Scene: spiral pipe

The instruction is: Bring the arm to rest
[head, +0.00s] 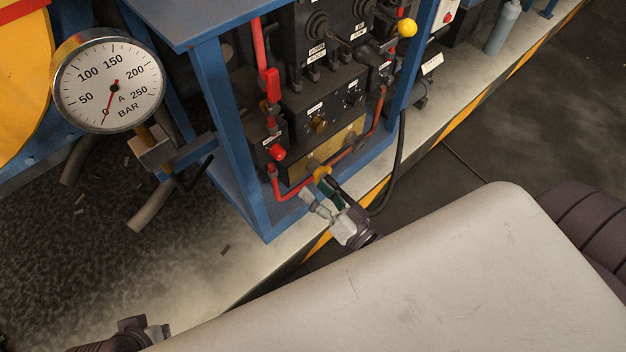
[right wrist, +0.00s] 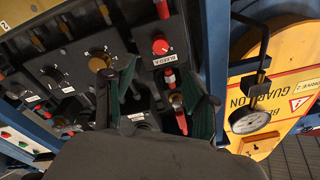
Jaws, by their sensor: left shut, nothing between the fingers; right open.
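My left gripper (head: 150,332) is at the bottom left edge, partly cut off, shut and empty above the floor, away from the panel.
A blue frame (head: 222,110) surrounds the panel. A pressure gauge (head: 108,80) stands at upper left, its needle near zero. A black hose (head: 400,160) hangs right of the panel. A yellow guard (right wrist: 275,85) is on the right in the wrist view. The dark floor at right is open.

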